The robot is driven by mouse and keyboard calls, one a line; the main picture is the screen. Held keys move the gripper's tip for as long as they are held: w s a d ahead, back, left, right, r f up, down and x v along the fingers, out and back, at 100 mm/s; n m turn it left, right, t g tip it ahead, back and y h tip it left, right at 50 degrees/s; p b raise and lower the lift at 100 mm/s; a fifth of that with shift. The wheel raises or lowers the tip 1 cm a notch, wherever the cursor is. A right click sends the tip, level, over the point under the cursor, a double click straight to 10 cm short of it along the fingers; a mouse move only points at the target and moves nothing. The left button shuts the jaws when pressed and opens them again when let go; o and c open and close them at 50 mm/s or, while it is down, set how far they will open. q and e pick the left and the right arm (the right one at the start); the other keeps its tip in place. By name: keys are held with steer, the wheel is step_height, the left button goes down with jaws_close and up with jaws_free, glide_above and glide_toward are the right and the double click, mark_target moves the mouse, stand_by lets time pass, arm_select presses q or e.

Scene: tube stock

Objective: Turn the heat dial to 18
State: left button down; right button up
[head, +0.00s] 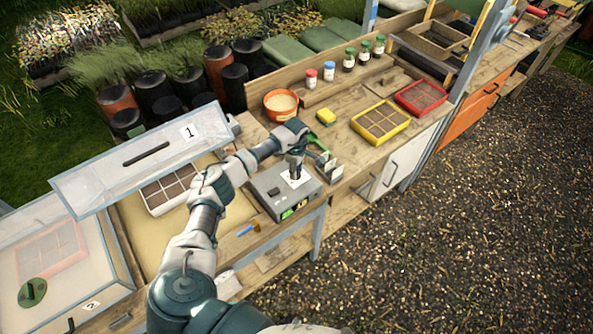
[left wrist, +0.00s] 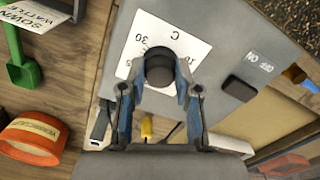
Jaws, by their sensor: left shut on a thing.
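The heat dial is a dark round knob (left wrist: 159,64) on a white scale card (left wrist: 143,42) on top of a grey control box (head: 262,184). In the left wrist view the card shows a 30 and a C; other marks are partly hidden by my fingers. My left gripper (head: 295,174) points down at the box and is shut on the knob, with a finger on each side of it, also seen in the left wrist view (left wrist: 160,82). The knob's pointer cannot be made out. My right gripper is not in view.
A black rocker switch (left wrist: 238,88) sits beside the card. A raised clear lid marked 1 (head: 150,158) stands left of my arm. A green trowel (head: 318,143), an orange pot (head: 281,106) and a yellow seed tray (head: 379,123) lie behind the box.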

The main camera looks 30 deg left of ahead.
arm_select(q)
steer(key=n, duration=0.3)
steer(key=shift+w+a+b, duration=0.1)
steer(key=shift+a+b, duration=0.05)
steer(key=shift+b, duration=0.25)
steer(key=n, duration=0.9)
steer(key=shift+n, duration=2.1)
steer(key=c, duration=0.8)
jaws_free()
steer(key=shift+a, duration=0.1)
